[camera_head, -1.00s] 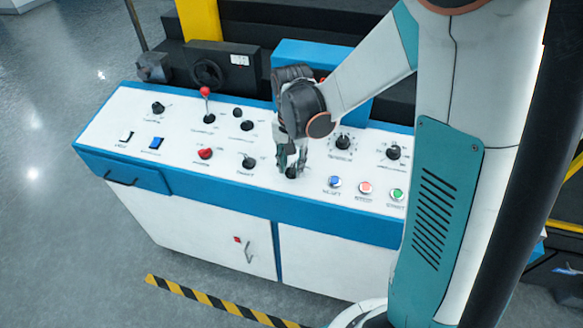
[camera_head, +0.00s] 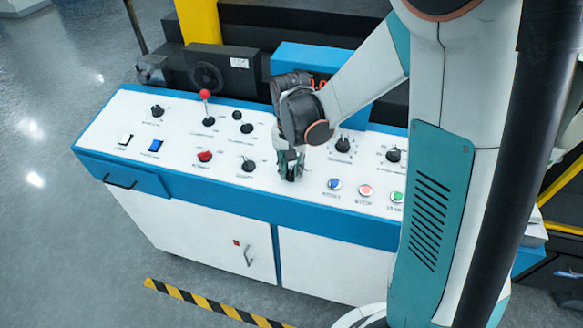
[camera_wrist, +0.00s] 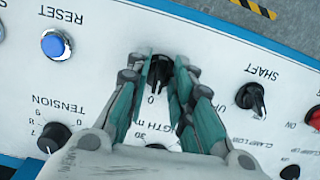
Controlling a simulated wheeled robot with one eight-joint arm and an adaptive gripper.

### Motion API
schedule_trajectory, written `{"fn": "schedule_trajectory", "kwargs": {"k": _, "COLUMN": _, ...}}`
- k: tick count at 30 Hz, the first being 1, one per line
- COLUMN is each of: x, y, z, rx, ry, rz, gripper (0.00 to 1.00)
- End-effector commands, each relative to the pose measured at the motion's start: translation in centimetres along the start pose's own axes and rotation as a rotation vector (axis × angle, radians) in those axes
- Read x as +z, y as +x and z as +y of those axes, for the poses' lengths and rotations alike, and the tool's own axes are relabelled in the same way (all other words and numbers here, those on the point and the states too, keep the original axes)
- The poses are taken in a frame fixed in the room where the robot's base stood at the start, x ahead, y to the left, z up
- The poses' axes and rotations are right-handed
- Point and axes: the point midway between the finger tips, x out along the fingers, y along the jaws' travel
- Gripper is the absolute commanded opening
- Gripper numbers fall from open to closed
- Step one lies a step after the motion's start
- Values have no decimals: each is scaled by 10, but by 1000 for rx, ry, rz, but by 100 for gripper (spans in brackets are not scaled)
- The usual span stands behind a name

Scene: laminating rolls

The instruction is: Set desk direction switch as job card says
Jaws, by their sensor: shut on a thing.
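A black selector knob (camera_wrist: 159,72) stands on the white desk panel, between the blue RESET button (camera_wrist: 56,45) and the SHAFT knob (camera_wrist: 251,97) in the wrist view. A "0" is printed beside it, and a label partly covered by a finger begins with "UN". The knob's pointer seems to face the "0". My gripper (camera_wrist: 161,80) has its teal fingers on both sides of this knob and is shut on it. In the head view my gripper (camera_head: 290,170) reaches straight down to the panel and hides the knob. No job card is readable in these views.
The TENSION knob (camera_wrist: 54,137) is close on the left in the wrist view. In the head view, a red-topped lever (camera_head: 206,100), a red knob (camera_head: 204,156) and two rocker switches are further left. Red and green buttons (camera_head: 397,196) are to the right.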

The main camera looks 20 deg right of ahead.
Motion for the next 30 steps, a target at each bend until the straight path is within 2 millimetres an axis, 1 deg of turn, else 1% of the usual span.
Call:
{"fn": "schedule_trajectory", "kwargs": {"k": 5, "x": 0, "y": 0, "z": -1, "rx": 18, "ry": -101, "rz": -1, "gripper": 0}}
{"fn": "schedule_trajectory", "kwargs": {"k": 21, "x": 0, "y": 0, "z": -1, "rx": 95, "ry": -536, "rz": 0, "gripper": 0}}
{"fn": "schedule_trajectory", "kwargs": {"k": 30, "x": 0, "y": 0, "z": -1, "rx": 121, "ry": -687, "rz": 0, "gripper": 0}}
